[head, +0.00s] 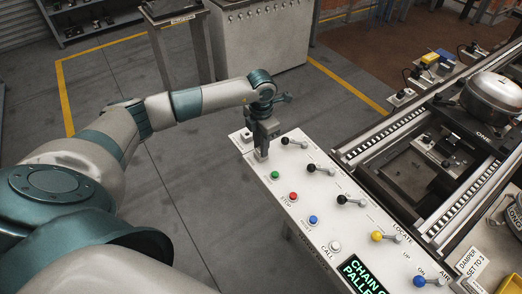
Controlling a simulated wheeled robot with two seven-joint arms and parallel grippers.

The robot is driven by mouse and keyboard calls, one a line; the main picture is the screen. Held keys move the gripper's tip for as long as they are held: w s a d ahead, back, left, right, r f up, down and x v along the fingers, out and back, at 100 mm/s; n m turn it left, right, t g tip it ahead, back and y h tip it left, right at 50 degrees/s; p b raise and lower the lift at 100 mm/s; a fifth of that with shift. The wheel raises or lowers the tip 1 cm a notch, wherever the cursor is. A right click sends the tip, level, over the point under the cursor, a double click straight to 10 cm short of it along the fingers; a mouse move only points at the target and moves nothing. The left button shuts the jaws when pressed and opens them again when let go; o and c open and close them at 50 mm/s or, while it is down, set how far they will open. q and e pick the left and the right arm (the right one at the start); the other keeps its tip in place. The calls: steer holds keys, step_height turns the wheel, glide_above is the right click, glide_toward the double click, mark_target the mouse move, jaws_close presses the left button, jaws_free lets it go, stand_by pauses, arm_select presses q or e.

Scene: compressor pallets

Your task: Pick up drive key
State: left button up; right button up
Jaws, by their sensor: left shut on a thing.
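My left gripper (262,150) points down over the far left corner of the white control panel (318,211). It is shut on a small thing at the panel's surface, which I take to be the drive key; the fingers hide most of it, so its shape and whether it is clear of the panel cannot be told. My right gripper is out of view.
Close by on the panel are a black-knobbed lever (285,141), a green button (275,175) and a red button (293,196). A conveyor with a pallet (433,170) and a silver compressor (494,97) lies to the right. The floor left of the panel is clear.

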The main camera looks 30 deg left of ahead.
arm_select(q)
steer(key=shift+r, duration=0.15)
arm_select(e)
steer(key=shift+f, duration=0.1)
